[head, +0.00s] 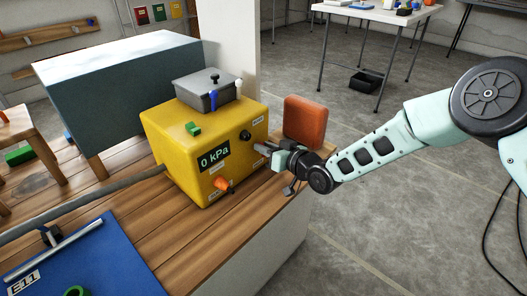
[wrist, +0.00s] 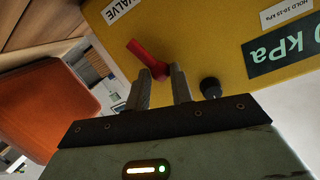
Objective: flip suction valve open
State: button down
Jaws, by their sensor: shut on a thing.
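The yellow pump box (head: 165,145) stands on the wooden bench, and its dark display (head: 213,155) reads 0 kPa. The red suction valve handle (wrist: 146,58) is on the box's face near a VALVE label (wrist: 122,10). My gripper (wrist: 162,78) is at this face, with its fingertips shut on the near end of the red handle. In the head view my gripper (head: 262,150) reaches the box from the right, and the red handle is hidden by it there.
A black knob (wrist: 210,87) sits close beside my right finger in the wrist view. An orange block (head: 305,120) stands just behind my gripper. An orange knob (head: 222,184) sticks out lower on the box. A grey lidded container (head: 205,90) rests on top.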

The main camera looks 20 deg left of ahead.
jog(key=shift+w+d+f+m+g, duration=0.1)
jog(key=shift+w+d+m+g, duration=0.15)
jog(key=shift+m, duration=0.45)
jog(key=shift+w+d+f+m+g, duration=0.1)
jog(key=shift+w+m+g, duration=0.25)
jog(key=shift+m, duration=0.35)
jog(key=c, duration=1.3)
grip_release()
jog(key=shift+o, duration=0.3)
jog(key=shift+r, duration=0.1)
jog(key=shift+d+r, duration=0.1)
jog(key=shift+d+r, duration=0.1)
jog(key=shift+d, duration=0.15)
jog(key=p+v, duration=0.3)
jog(key=v, duration=1.3)
jog(key=shift+s+d+f, duration=0.2)
jog(key=shift+d+f, duration=0.1)
jog(key=shift+d, duration=0.05)
